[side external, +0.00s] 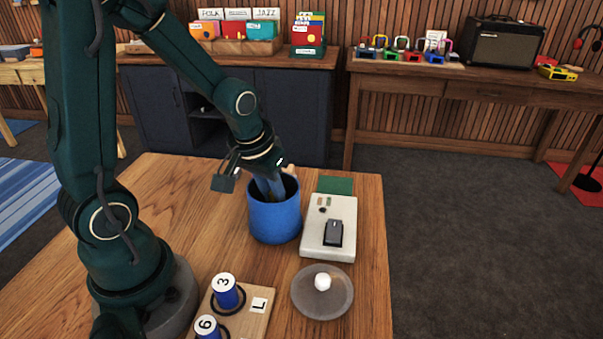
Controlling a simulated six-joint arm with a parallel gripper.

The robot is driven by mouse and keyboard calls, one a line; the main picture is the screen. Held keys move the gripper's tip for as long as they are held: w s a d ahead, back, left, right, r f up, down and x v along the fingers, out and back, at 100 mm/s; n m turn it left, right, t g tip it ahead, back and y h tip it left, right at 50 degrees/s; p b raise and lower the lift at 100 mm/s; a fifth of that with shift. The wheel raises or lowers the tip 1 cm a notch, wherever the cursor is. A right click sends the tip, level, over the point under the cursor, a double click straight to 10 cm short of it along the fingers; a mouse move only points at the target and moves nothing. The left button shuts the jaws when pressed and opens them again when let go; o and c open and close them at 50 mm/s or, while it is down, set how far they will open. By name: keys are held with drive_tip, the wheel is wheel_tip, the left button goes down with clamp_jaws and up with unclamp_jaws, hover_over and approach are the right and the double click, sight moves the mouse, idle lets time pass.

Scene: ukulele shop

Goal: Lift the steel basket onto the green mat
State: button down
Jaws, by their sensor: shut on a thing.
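My gripper (270,188) points down into the open top of a blue pot (275,220) on the wooden table. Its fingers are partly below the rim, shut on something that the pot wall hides. I cannot make out a steel basket; whether the held thing is the basket does not show. The green mat (335,185) lies flat at the table's far right, behind a pale box-shaped device, and its visible part is bare.
The pale device (316,240) with a dark block on it stands right of the pot, in front of the mat. A wooden board (255,322) carries blue cylinders at the front. The table's right edge is close to the mat.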

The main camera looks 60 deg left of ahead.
drive_tip(key=shift+r, duration=0.1)
wheel_tip(320, 180, up, 9)
drive_tip(key=shift+r, duration=0.2)
drive_tip(key=shift+w+r, duration=0.15)
drive_tip(key=shift+r, duration=0.2)
drive_tip(key=w+a+f, duration=0.1)
drive_tip(key=w+a, duration=0.9)
drive_tip(key=a, duration=0.1)
drive_tip(key=w+d+f, duration=0.4)
drive_tip(key=d, duration=0.1)
drive_tip(key=w+d+f, duration=0.3)
drive_tip(key=shift+d+f, duration=0.1)
drive_tip(key=shift+d, duration=0.15)
drive_tip(key=shift+f, duration=1.9)
drive_tip(key=shift+f, duration=0.1)
